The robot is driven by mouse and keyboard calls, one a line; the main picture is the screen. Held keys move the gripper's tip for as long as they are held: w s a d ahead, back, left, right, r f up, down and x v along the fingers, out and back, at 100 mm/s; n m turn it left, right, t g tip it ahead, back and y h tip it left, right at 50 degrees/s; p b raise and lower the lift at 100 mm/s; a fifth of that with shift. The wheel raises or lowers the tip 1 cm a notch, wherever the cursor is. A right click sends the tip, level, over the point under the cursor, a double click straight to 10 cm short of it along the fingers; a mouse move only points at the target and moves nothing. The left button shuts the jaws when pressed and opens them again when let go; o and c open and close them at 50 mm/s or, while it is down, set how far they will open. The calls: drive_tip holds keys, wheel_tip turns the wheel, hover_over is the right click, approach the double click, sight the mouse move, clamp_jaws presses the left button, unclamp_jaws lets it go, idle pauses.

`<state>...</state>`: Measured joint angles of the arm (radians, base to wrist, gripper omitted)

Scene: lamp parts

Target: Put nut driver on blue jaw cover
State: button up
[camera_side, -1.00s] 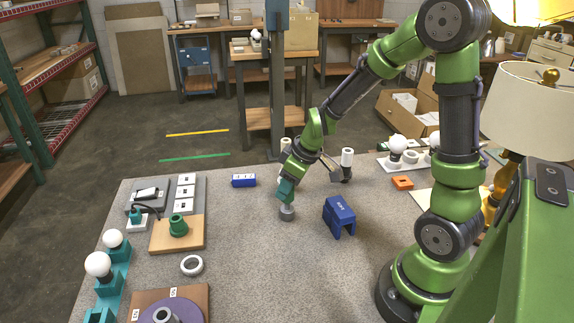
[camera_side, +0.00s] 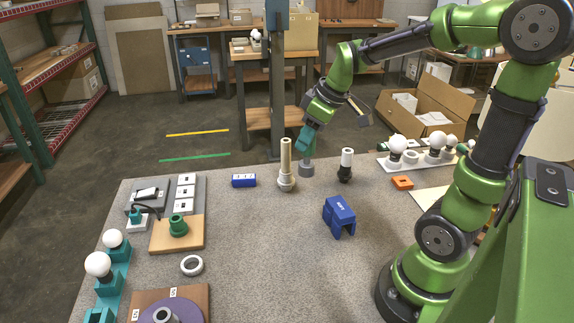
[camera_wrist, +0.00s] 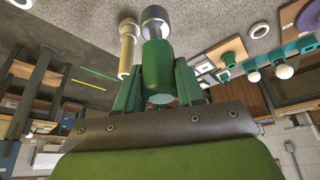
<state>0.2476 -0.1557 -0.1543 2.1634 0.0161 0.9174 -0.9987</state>
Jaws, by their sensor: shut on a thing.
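My gripper (camera_side: 305,142) is shut on the nut driver (camera_side: 306,170), which points downward with its grey socket end lowest. In the wrist view the nut driver's green handle (camera_wrist: 158,68) sits between the fingers of my gripper (camera_wrist: 157,85), with the grey socket beyond it. The blue jaw cover (camera_side: 339,215) stands on the grey table right of centre, with open space beneath its top. My gripper and nut driver are behind it and a little to its left, apart from it. The jaw cover is not seen in the wrist view.
A cream post (camera_side: 286,165) stands just left of the nut driver, and a black and white post (camera_side: 346,165) to its right. A small blue block (camera_side: 243,180) lies farther left. A white ring (camera_side: 192,265) lies front left. The table's middle is clear.

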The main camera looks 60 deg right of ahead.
drive_tip(key=s+r+n+g+y, duration=0.2)
drive_tip(key=s+n, duration=0.4)
drive_tip(key=s, duration=0.4)
wheel_tip(320, 180, down, 8)
drive_tip(key=shift+w+d+n+t+y, duration=0.2)
drive_tip(key=shift+d+n+t+y, duration=0.1)
drive_tip(key=shift+f, duration=0.1)
drive_tip(key=o, duration=1.1)
